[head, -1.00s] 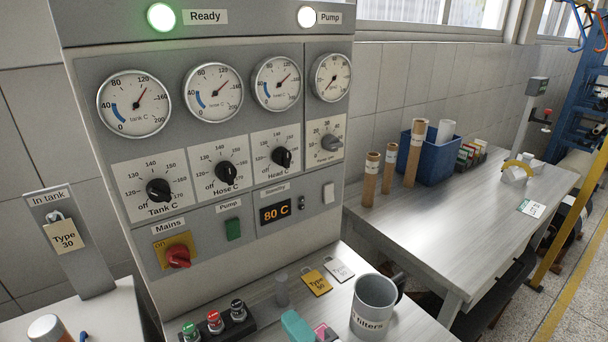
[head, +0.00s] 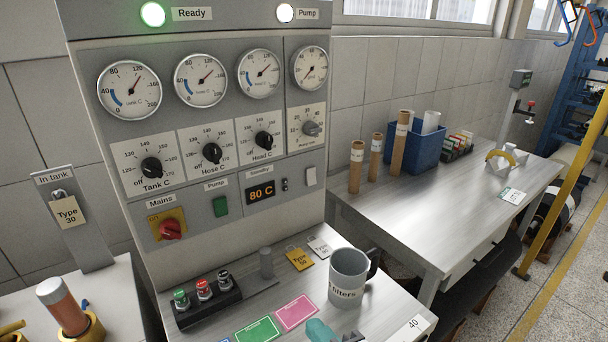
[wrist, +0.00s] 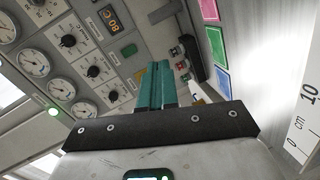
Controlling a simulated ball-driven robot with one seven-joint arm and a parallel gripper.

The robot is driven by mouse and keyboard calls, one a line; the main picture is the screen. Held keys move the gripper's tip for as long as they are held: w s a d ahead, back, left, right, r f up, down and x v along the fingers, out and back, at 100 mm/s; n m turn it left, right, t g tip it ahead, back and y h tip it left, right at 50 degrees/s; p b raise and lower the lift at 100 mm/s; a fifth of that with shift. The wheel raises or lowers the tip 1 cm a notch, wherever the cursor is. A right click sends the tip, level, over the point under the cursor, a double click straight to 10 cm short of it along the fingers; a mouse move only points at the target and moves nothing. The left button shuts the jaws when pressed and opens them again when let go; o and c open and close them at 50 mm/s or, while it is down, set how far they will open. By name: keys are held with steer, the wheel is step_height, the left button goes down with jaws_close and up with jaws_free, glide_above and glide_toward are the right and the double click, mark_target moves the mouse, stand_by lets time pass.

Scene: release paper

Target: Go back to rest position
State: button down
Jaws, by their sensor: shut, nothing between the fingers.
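My gripper shows in the wrist view (wrist: 155,85) as two teal fingers pressed together, with nothing between them. A teal part of it also shows at the bottom edge of the head view (head: 320,331), over the bench front, right of the pink card (head: 297,311). The control panel (head: 150,235) stands behind the bench, with gauges, black knobs, a red mains switch (head: 169,229) and a display reading 80 C (head: 261,192).
A grey filters mug (head: 347,278) stands on the bench, right of a button box (head: 205,299) and a yellow Type 50 tag (head: 299,258). A green card (head: 257,331) lies in front. A side table (head: 440,200) at right holds cardboard tubes and a blue bin (head: 417,150).

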steer(key=s+d+f+m+g+h, duration=0.3)
steer(key=s+d+f+m, duration=0.25)
steer(key=d+m, duration=0.3)
steer(key=s+d+f+m+g+h, duration=0.35)
steer(key=d+f+m, duration=0.25)
steer(key=d+m, duration=0.3)
steer(key=s+d+f+m+g+h, duration=0.1)
steer(key=s+d+f+m+g, duration=0.1)
steer(key=s, duration=0.6)
steer(key=s+d+f+m+g, duration=0.2)
steer(key=s+d+f, duration=0.3)
steer(key=s, duration=0.4)
steer(key=shift+f+m+g+h, duration=0.35)
steer(key=shift+g, duration=0.5)
